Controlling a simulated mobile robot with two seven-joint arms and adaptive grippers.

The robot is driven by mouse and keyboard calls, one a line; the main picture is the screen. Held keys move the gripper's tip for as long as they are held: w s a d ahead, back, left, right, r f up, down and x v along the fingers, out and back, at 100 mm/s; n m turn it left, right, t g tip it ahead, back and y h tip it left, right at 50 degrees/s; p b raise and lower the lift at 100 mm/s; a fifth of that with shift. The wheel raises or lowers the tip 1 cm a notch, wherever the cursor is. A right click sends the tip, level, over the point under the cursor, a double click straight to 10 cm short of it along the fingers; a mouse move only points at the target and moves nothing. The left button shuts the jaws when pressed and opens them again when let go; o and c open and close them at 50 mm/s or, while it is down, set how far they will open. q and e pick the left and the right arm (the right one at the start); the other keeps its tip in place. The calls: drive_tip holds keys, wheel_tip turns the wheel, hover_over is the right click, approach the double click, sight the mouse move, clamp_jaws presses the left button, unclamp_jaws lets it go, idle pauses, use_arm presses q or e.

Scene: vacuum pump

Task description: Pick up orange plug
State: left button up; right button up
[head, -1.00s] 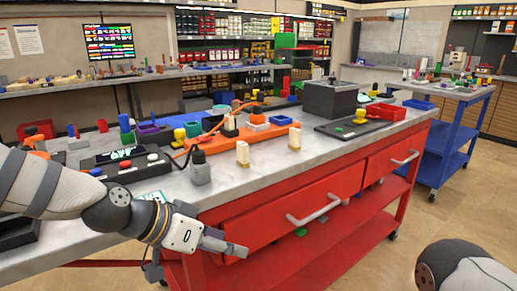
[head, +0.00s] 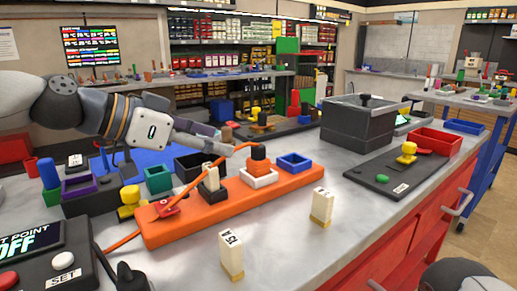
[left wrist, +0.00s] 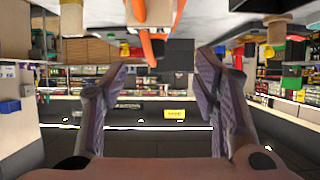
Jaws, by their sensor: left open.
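The orange plug (head: 258,153), with a black band, stands upright in a small white square holder (head: 259,177) on the orange base (head: 215,208). An orange cable (head: 190,183) runs beside it, leftward across the base. My left gripper (head: 224,141) is open, just left of the plug and near its height in the head view; I see no contact. In the left wrist view, the two fingers (left wrist: 165,95) stand wide apart with nothing between them. Orange parts, seemingly cable, show above them there; the plug cannot be told for sure.
Two cream blocks (head: 231,257) stand in front of the base. A blue square holder (head: 295,162) sits right of the plug. Black box (head: 357,125) and black panel (head: 405,170) stand farther right. Bare tabletop (head: 290,235) lies in front.

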sight(250, 152)
use_arm(q)
drive_tip(key=d, duration=0.1)
drive_tip(key=d+f, duration=0.1)
drive_tip(key=w+d, duration=0.1)
drive_tip(key=shift+d+f, duration=0.4)
drive_tip(key=x, duration=0.7)
drive_tip(key=shift+w+a+b, duration=0.1)
drive_tip(key=shift+w+b, duration=0.2)
drive_tip(key=shift+b, duration=0.05)
drive_tip(key=shift+r, duration=0.1)
drive_tip(key=c, duration=1.3)
